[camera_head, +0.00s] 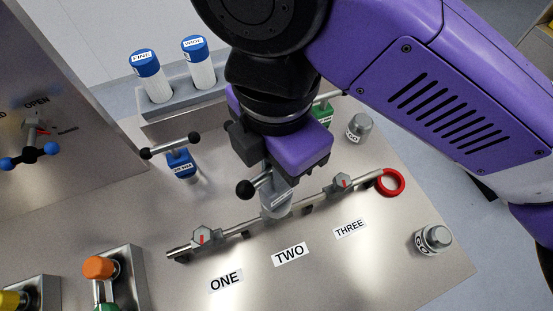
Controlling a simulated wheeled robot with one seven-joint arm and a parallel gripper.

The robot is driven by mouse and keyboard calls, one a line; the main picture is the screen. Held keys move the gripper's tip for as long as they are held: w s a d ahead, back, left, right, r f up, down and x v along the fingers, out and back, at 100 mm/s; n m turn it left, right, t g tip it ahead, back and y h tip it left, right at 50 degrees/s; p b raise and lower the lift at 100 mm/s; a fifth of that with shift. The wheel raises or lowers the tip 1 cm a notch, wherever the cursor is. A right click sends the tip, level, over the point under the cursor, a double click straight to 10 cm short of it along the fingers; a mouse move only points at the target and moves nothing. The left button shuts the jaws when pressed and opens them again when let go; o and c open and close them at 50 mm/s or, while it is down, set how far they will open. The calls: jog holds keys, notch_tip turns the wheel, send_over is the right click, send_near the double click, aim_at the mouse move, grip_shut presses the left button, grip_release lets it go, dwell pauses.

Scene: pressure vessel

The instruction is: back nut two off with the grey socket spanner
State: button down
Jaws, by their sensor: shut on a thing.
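My gripper (270,170) is shut on the grey socket spanner (277,203), whose crossbar ends in a black ball (245,189) to the left. The spanner stands roughly upright on the bar (235,230) behind the label TWO (290,254). Its lower end covers the place of nut two, which is hidden, so I cannot tell whether the socket is fully seated. Nut one (203,236), grey with a red mark, shows to the left. Nut three (342,182), also with a red mark, shows to the right.
A blue spanner (182,166) with a black-balled crossbar stands behind left. A green one (323,115) is partly hidden behind my gripper. Grey weights (434,238) (360,127) and a red ring (391,182) are right. Blue-capped bottles (150,75) stand behind.

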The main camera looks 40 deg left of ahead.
jog(key=shift+f+b, duration=0.7)
jog(key=shift+f, duration=0.95)
jog(key=shift+n, duration=0.3)
jog(key=n+p, duration=0.1)
jog(key=n, duration=1.1)
jog(key=shift+r+p, duration=3.25)
jog(key=shift+r, duration=0.2)
